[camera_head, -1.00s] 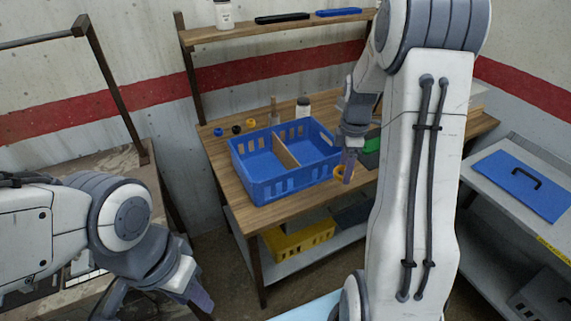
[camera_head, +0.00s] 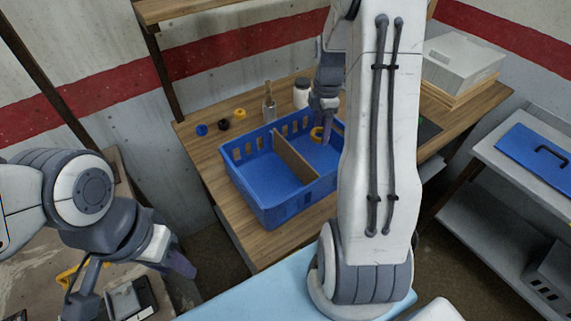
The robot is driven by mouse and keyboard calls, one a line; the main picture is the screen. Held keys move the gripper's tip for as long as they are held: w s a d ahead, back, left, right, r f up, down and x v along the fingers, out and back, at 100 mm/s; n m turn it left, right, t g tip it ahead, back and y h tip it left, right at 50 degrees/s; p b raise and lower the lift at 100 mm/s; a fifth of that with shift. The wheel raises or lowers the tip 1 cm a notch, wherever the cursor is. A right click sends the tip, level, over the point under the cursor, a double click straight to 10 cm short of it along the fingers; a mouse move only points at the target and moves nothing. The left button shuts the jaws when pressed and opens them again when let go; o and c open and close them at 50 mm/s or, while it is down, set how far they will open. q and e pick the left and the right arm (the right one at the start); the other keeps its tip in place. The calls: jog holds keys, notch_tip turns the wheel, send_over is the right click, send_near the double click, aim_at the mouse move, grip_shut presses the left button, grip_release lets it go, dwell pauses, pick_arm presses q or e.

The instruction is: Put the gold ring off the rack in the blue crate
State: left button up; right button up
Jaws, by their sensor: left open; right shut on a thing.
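The blue crate (camera_head: 268,208) stands on the wooden workbench, split by a brown divider (camera_head: 295,157) into two compartments. My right gripper (camera_head: 322,118) points down over the right compartment, near the crate's back right side. It is shut on the gold ring (camera_head: 316,134), which hangs at its fingertips inside the crate's outline. I cannot tell whether the ring touches the crate floor. My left gripper (camera_head: 135,285) is open at the lower left, away from the crate; its fingertips are partly hidden. The rack is not clearly in view.
A blue ring (camera_head: 202,130), a black ring (camera_head: 224,124) and a yellow ring (camera_head: 240,114) lie on the workbench (camera_head: 215,165) behind the crate. A bottle (camera_head: 269,103) and a white jar (camera_head: 301,93) stand at its back. A white box (camera_head: 463,62) is at the right.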

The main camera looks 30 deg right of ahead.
aim_at(316, 161)
jog(key=f, duration=0.3)
jog(key=f+p, duration=0.1)
jog(key=f, duration=0.6)
jog(key=shift+w+d+f, duration=0.1)
jog(key=shift+w+f, duration=0.1)
jog(key=shift+w, duration=0.05)
jog(key=shift+f, duration=0.15)
jog(key=shift+f, duration=0.2)
jog(key=o, duration=1.4)
jog(key=shift+r, duration=0.15)
